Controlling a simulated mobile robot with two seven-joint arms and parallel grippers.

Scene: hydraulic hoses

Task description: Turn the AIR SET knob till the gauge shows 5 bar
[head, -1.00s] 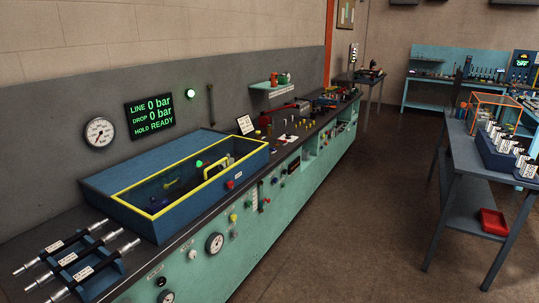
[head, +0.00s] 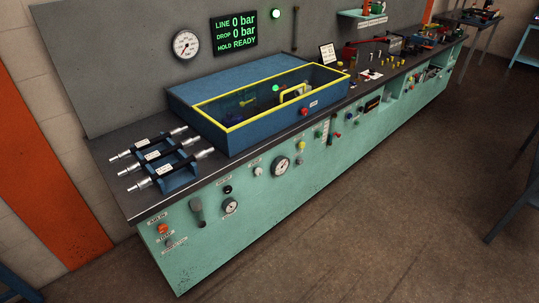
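The labels on the teal bench front are too small to read surely, so I cannot tell which knob is AIR SET. A black knob (head: 227,189) sits just above a small round gauge (head: 230,206). A white knob (head: 258,171) sits left of a larger round gauge (head: 281,167). The needles on both front gauges are too small to read. A wall gauge (head: 186,44) hangs beside a display (head: 234,34) reading LINE 0 bar, DROP 0 bar, HOLD READY. Neither of my grippers is in view.
An orange knob (head: 163,229) and a grey lever (head: 197,210) are at the panel's left end. Hoses with metal ends lie on a blue rack (head: 180,181) on the bench top. A yellow-rimmed blue box (head: 232,127) stands behind. The floor in front (head: 370,230) is clear.

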